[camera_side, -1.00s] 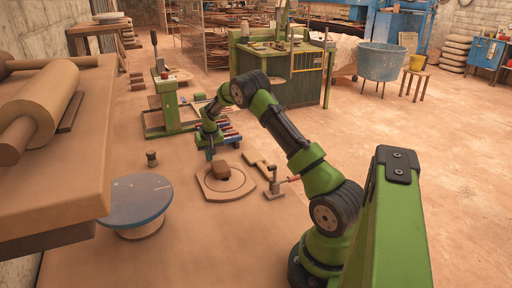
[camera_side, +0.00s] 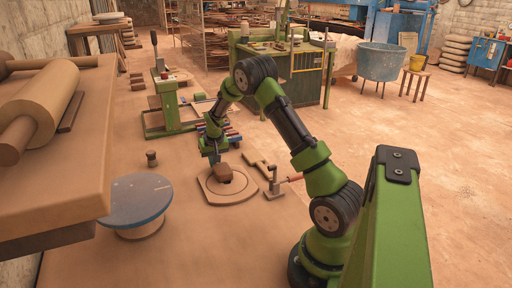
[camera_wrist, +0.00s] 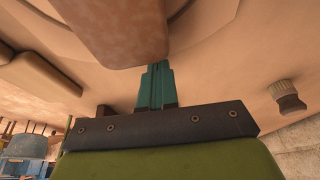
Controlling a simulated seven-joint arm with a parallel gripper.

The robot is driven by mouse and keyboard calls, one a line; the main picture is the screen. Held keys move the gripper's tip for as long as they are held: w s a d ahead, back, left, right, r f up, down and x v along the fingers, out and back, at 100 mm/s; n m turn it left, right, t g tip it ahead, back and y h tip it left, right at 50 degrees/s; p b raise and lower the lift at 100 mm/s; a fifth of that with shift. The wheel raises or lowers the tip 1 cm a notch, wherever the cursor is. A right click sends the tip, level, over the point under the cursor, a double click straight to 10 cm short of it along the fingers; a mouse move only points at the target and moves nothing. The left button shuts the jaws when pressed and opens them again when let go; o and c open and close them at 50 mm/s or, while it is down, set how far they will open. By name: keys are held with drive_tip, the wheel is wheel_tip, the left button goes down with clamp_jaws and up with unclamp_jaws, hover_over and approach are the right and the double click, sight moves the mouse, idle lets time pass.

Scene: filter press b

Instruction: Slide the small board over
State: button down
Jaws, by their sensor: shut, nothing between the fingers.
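A small brown block (camera_side: 223,172), which may be the small board, lies on a flat tan board (camera_side: 247,190) with rounded outlines and a dark patch beside the block. In the wrist view the block (camera_wrist: 115,25) fills the upper middle, with the tan board (camera_wrist: 210,35) beside it. My gripper (camera_side: 214,158) is low at the block's far side. Its teal fingers (camera_wrist: 155,72) are together and empty, with their tips at the block's near edge in the wrist view. They appear to touch it, though the exact contact is unclear.
Floor between turntable and board is clear.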

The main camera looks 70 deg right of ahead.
sight(218, 167)
drive_tip(key=s+a, duration=0.4)
drive_tip(key=shift+f, duration=0.1)
